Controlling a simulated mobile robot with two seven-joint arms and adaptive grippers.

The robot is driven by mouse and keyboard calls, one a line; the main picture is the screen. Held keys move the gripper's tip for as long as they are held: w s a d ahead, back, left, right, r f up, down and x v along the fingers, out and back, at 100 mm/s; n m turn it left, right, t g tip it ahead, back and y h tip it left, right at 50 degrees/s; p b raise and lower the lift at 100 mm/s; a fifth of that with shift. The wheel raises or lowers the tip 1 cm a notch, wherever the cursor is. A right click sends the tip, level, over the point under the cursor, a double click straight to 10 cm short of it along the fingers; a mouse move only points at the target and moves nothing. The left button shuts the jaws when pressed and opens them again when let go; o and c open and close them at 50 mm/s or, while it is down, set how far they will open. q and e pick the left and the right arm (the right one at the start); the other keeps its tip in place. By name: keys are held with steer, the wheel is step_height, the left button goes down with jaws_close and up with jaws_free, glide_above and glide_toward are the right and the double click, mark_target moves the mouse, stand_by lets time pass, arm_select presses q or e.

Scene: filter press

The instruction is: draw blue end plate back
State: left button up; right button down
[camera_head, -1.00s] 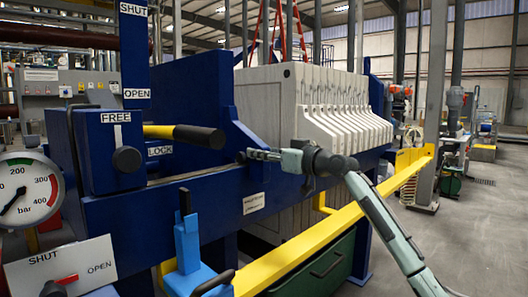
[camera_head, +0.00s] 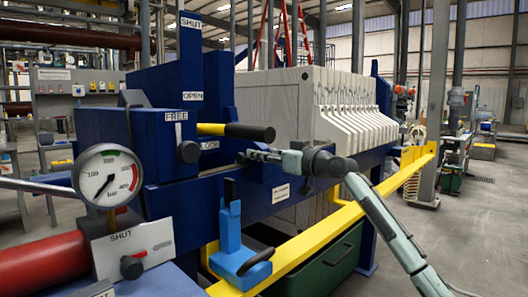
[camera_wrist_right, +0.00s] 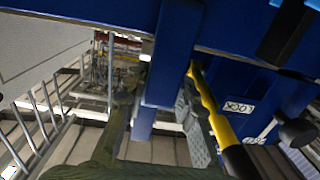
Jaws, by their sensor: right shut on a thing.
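The blue end plate (camera_head: 218,80) stands upright in the head view, to the left of the pale filter plates (camera_head: 285,100). My right gripper (camera_head: 245,157) reaches in from the right, low on the near side of the end plate. In the right wrist view the gripper (camera_wrist_right: 155,97) has a finger on each side of an upright blue bar (camera_wrist_right: 163,70), which appears to be part of the end plate. It is shut on it. The exact contact is partly hidden by the fingers. My left gripper is out of view.
A yellow lever with black grip (camera_head: 250,132) juts out close to my right gripper. A yellow rail (camera_head: 330,228) runs below my right arm.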

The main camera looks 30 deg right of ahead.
steer(key=shift+w+d+r, duration=0.1)
steer(key=shift+d+r, duration=0.05)
steer(key=shift+d, duration=0.35)
steer(key=shift+w, duration=0.1)
steer(key=c, duration=1.5)
jaws_free()
steer(key=shift+c, duration=0.2)
steer(key=shift+a, duration=0.1)
steer(key=shift+s, duration=0.2)
steer(key=v, duration=1.1)
steer(key=shift+s, duration=0.4)
